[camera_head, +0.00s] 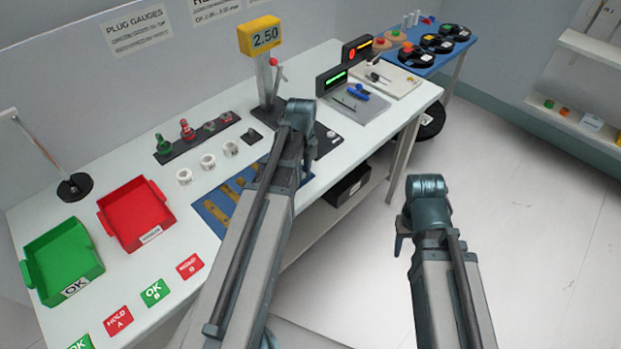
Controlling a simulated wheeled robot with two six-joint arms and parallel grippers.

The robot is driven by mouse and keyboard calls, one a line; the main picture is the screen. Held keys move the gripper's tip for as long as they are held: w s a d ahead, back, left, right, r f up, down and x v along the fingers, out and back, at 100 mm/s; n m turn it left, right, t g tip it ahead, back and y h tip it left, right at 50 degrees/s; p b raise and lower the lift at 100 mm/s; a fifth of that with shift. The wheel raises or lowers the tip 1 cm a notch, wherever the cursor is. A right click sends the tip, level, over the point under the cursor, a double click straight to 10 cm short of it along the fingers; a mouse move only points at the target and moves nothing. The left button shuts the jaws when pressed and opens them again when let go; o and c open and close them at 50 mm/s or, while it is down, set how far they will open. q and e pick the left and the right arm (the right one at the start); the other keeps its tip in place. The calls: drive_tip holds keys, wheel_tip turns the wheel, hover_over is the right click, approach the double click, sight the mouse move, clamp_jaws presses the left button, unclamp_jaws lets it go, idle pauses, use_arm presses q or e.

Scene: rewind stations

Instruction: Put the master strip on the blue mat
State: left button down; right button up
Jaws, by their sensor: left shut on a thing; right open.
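The blue mat (206,206) lies on the white bench, with several brass-coloured strips (218,216) on it. My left arm covers part of the mat. My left gripper (304,160) is over the bench at the mat's right end, beside the gauge stand. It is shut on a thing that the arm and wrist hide. I cannot tell which strip is the master strip. My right gripper (399,244) is open, over the floor in front of the bench, away from the mat.
The gauge stand with a yellow 2.50 display (260,36) rises behind my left wrist. A red tray (137,214) and a green tray (62,262) stand at the left. A dark rack of plug gauges (197,136) and white rings (208,162) sit behind the mat.

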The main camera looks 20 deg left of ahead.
use_arm(q)
drive_tip(key=shift+a, duration=0.2)
drive_tip(key=shift+f, duration=0.2)
drive_tip(key=c, duration=0.7)
unclamp_jaws()
drive_tip(key=shift+o, duration=0.2)
drive_tip(key=shift+d, duration=0.1)
wheel_tip(320, 180, up, 12)
drive_tip(key=p, duration=1.2)
drive_tip(key=shift+r, duration=0.2)
